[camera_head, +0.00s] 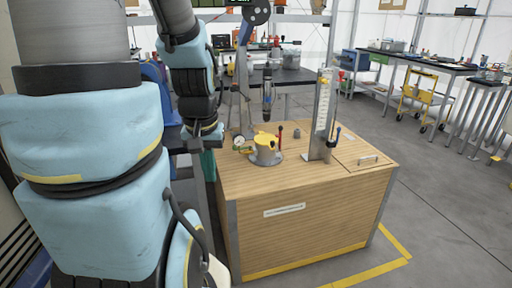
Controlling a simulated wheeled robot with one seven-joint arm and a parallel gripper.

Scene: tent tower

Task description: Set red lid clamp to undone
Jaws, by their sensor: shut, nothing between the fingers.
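A small upright red handle (280,131) stands just right of a yellow-lidded pot (265,145) on the wooden bench; it looks like the red lid clamp. It is too small to tell whether the clamp bears on the lid. My arm (195,75) hangs at the left, with its visible lower end (204,131) left of the bench. My gripper and its fingers cannot be made out.
The wooden bench (300,222) holds a round gauge (239,141) left of the pot. A dark hanging tool (267,93) shows above the pot. The floor (445,190) at right is clear.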

